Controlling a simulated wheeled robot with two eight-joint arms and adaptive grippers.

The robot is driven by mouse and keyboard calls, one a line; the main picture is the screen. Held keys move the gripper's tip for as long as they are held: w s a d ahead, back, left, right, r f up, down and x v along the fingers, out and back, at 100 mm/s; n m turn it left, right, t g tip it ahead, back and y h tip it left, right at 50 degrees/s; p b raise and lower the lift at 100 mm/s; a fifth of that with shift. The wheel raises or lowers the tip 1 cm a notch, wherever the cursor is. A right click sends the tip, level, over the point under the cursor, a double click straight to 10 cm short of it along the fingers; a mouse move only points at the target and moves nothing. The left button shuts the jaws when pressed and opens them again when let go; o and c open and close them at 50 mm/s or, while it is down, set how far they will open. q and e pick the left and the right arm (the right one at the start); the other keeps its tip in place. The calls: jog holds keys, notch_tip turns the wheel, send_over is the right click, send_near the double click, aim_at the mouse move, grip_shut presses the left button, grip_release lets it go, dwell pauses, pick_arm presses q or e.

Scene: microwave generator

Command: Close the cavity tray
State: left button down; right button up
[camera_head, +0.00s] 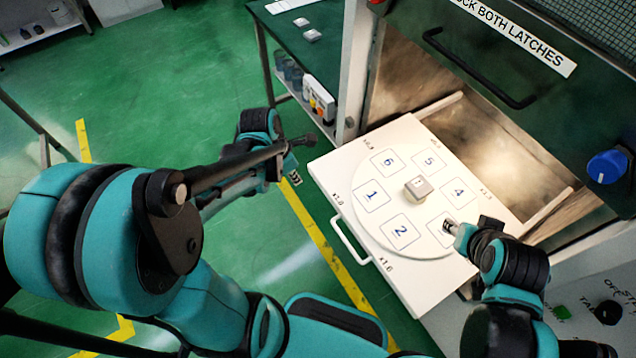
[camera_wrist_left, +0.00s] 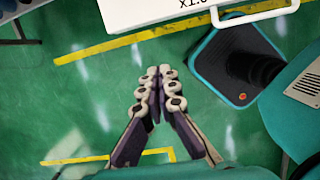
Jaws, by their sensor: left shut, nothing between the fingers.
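The white cavity tray (camera_head: 410,285) is pulled out of the open cavity (camera_head: 480,130) in the head view. It carries a round disc with numbered squares and a small beige block (camera_head: 418,188) near its middle. Its white handle (camera_head: 346,240) is on the front edge; the handle also shows at the top of the left wrist view (camera_wrist_left: 255,16). My left gripper (camera_head: 298,150) is shut and empty, off the tray's left corner; its fingers (camera_wrist_left: 158,72) meet over the floor. My right gripper (camera_head: 450,227) is over the disc's right part, its fingers too small to read.
A dark door panel with a black handle (camera_head: 480,70) is above the cavity. A blue knob (camera_head: 607,166) is on the right. A green-topped bench (camera_head: 290,22) with small items stands behind. Green floor with yellow lines is free on the left.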

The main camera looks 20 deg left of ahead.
pick_arm(q)
jog(key=w+d+f+b, duration=0.3)
jog(key=w+f+b, duration=0.2)
jog(key=f, duration=0.4)
jog(key=shift+d+f, duration=0.4)
